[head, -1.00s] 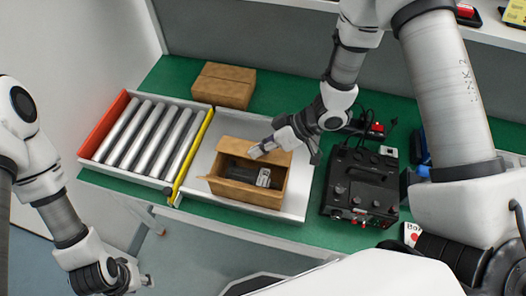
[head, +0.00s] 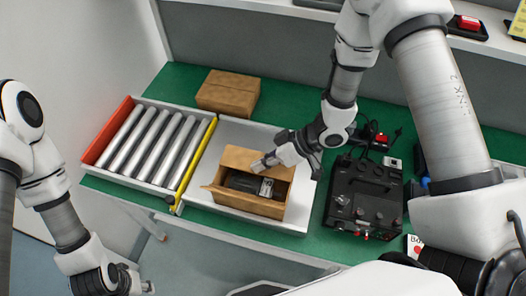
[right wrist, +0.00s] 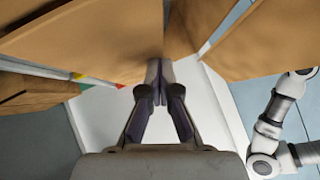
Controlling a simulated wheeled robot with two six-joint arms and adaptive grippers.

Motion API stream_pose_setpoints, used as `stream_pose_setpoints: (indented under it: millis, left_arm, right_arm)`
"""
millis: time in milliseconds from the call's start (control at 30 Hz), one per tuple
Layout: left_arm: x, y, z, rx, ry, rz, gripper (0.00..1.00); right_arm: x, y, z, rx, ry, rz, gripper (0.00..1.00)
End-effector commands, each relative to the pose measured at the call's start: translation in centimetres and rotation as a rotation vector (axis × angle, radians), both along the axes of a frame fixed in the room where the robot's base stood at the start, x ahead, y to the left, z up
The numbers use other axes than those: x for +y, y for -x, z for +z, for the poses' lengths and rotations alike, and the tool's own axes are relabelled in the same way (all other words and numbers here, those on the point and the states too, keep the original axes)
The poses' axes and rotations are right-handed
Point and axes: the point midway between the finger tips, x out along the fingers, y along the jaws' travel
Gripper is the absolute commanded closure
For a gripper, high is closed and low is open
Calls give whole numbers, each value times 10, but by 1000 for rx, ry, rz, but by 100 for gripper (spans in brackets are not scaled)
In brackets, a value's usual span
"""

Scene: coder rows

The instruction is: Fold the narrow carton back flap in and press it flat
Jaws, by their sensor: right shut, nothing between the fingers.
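The narrow brown carton (head: 248,205) stands open on a white tray (head: 300,215), with dark items (head: 245,182) and a pale label inside. Its back flap (head: 238,157) rises at the far side. A small flap sticks out at its left end. My right gripper (head: 260,165) is shut and empty at the back flap's right part, its tips over the opening; contact is unclear. In the right wrist view the closed fingers (right wrist: 157,85) point at brown cardboard panels, close to their edges. My left gripper (head: 147,287) hangs low at the left, away from the carton; its jaws are unclear.
A roller conveyor (head: 150,145) with red and yellow ends adjoins the tray's left. A closed brown box (head: 228,92) lies behind on the green bench top (head: 180,78). A black device (head: 362,195) with knobs and cables stands right of the tray.

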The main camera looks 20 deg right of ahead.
Motion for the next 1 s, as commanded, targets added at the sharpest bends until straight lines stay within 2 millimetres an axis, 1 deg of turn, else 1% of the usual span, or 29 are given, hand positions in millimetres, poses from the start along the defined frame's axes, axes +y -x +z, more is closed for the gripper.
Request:
stream_pose_setpoints:
  millis: [133,333,500,567,667,767,800,833,867,900,967,1000]
  left_arm:
    - [0,0,3,0,0,0,60]
    - [0,0,17,0,0,0,60]
    - [0,0,19,0,0,0,60]
    - [0,0,23,0,0,0,60]
    - [0,0,39,0,0,0,60]
    - [0,0,62,0,0,0,60]
    - [0,0,67,-1,0,0,60]
    - [0,-1,52,-2,0,0,60]
    - [0,-1,47,-2,0,0,60]
    - [0,0,44,0,0,0,60]
    - [0,1,42,1,0,0,60]
    - [0,0,44,1,0,0,60]
  right_arm:
    - [0,0,3,1,1,0,100]
    - [0,0,15,1,1,0,100]
    - [0,0,18,1,1,0,100]
    - [0,1,22,1,1,0,100]
    - [2,1,38,1,0,-2,100]
    - [4,3,63,0,0,-4,100]
    - [4,4,70,1,-1,-8,100]
    - [-4,7,66,-1,-2,-14,100]
    - [-9,10,71,-2,-5,-14,100]
    - [-17,15,80,-3,-7,-15,100]
    - [-26,23,93,-3,-7,-13,100]
    - [-32,26,101,-3,-6,-14,100]
